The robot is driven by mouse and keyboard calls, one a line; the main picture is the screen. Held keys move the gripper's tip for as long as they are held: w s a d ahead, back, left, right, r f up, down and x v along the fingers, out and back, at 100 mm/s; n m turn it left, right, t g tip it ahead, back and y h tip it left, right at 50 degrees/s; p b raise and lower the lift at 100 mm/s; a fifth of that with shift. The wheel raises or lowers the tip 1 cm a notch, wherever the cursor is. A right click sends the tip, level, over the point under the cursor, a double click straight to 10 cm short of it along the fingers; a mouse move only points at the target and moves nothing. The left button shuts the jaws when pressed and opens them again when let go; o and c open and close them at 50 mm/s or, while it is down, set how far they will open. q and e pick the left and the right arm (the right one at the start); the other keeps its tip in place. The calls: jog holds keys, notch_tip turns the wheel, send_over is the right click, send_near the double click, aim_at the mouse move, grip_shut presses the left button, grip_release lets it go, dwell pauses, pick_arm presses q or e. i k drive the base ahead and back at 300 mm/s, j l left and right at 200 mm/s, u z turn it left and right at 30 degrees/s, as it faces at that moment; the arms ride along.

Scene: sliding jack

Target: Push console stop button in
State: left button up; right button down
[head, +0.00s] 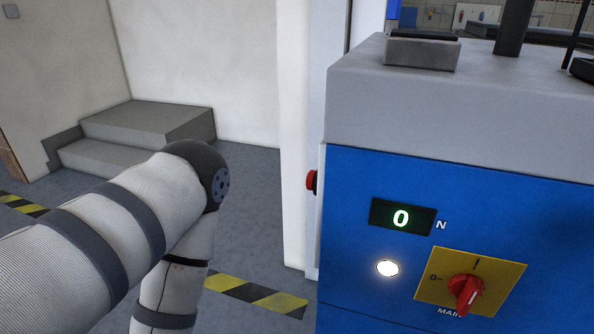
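A blue console (355,250) with a grey top fills the right of the head view. A red button (311,181) sticks out from the console's left side, seen edge-on. It looks like the stop button, but how far it stands out is hard to tell. My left arm comes in from the left and bends down at a dark joint, left of the console and apart from the button. Its gripper is below the frame. My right arm and gripper do not show.
The console front carries a display (402,217) reading 0 N, a lit white lamp (387,268) and a red rotary main switch (466,293) on a yellow plate. A white post (298,130) stands behind the button. Grey steps (150,120) stand at the back left.

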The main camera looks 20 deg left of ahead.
aim_at(309, 179)
jog(key=k+j+z, duration=0.1)
jog(key=j+z, duration=0.4)
jog(key=j, duration=0.9)
